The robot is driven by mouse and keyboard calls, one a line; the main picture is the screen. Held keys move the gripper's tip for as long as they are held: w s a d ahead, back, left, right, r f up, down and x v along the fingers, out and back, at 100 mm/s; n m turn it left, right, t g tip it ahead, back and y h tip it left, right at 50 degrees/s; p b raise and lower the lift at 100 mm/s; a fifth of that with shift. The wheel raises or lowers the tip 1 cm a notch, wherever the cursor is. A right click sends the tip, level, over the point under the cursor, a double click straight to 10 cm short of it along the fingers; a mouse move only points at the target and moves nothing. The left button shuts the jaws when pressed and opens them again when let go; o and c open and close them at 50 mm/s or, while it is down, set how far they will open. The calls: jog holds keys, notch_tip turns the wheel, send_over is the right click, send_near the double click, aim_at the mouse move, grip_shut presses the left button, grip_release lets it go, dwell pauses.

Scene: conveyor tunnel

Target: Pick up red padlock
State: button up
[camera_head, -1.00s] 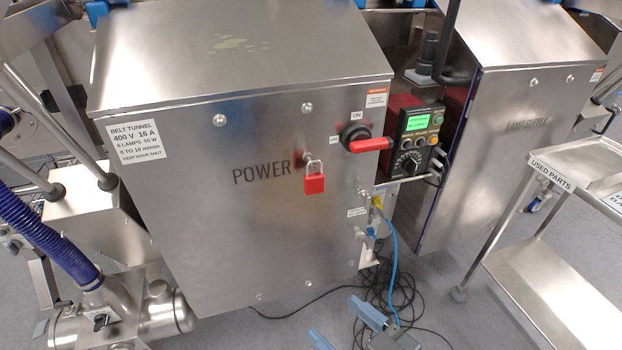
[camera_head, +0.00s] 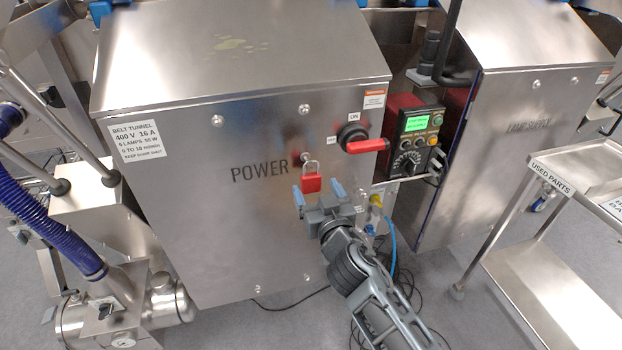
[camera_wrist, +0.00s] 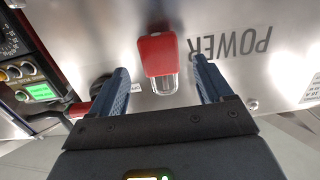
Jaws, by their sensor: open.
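The red padlock (camera_head: 311,184) hangs by its silver shackle on the front of the steel POWER cabinet, just right of the word POWER. In the wrist view the padlock (camera_wrist: 158,55) appears upside down, its red body beyond the fingertips and its shackle between the fingers. My gripper (camera_head: 318,192) is open and empty, with blue-grey fingers pointing up at the cabinet front, one on each side of the padlock's lower part. In the wrist view my gripper (camera_wrist: 160,80) shows a finger on either side with gaps to the padlock. I cannot tell whether any finger touches it.
A red rotary switch handle (camera_head: 366,145) sticks out up and right of the padlock. A control box (camera_head: 416,135) with a green screen sits further right. A blue cable (camera_head: 391,240) and black cables lie below. A steel cart (camera_head: 545,270) stands at the right.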

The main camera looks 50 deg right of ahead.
aim_at(312, 181)
jog(key=shift+p+x, duration=0.65)
jog(key=shift+x, duration=1.65)
jog(key=shift+c, duration=0.3)
jog(key=shift+r, duration=0.1)
jog(key=c, duration=1.1)
jog(key=shift+r, duration=0.1)
jog(key=shift+w+a+r, duration=0.1)
jog(key=shift+f+b+v, duration=0.15)
jog(key=shift+b+v, duration=1.35)
jog(key=shift+v, duration=3)
jog(key=shift+f+b+v, duration=0.2)
jog(key=shift+b+v, duration=1.3)
jog(key=shift+v, duration=3)
